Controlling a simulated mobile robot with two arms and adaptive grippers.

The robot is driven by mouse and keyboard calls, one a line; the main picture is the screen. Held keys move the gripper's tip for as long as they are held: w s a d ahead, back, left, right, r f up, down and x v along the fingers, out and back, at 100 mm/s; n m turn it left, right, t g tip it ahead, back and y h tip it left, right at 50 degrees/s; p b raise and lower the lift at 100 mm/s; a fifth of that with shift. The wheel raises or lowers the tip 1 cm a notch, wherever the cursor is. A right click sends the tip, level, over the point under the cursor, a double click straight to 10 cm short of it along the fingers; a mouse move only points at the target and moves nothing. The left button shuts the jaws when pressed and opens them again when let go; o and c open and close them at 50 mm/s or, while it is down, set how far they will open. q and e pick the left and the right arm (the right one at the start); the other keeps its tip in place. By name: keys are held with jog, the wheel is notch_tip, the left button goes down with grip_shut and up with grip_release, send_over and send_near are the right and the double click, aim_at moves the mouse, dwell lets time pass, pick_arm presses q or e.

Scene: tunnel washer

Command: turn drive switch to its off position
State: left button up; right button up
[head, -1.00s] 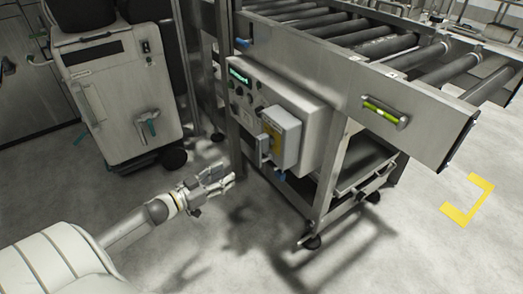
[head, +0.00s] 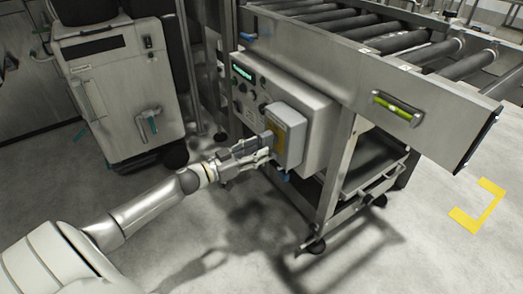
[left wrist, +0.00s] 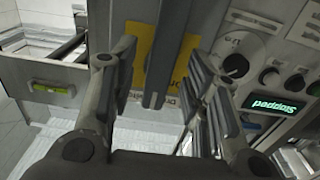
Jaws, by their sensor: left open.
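The drive switch is a grey box (head: 289,142) with a yellow plate (left wrist: 143,40) on the side of the roller conveyor's control panel. A long grey handle (left wrist: 166,50) stands out in front of the yellow plate. My left gripper (head: 268,149) is at the switch's left face in the head view. In the left wrist view its open fingers (left wrist: 162,62) lie on either side of the handle, with gaps visible. I cannot tell the handle's marked position; the lettering below the plate is partly hidden. My right gripper is not in view.
The control panel (head: 316,109) carries knobs and a green display (left wrist: 272,105) reading "Stopped". The conveyor frame (head: 338,165) stands to the right of the switch. A grey cabinet (head: 118,95) stands at the left. The floor in front is clear.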

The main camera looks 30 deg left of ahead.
pick_arm(q)
jog(key=shift+x, duration=1.25)
grip_shut()
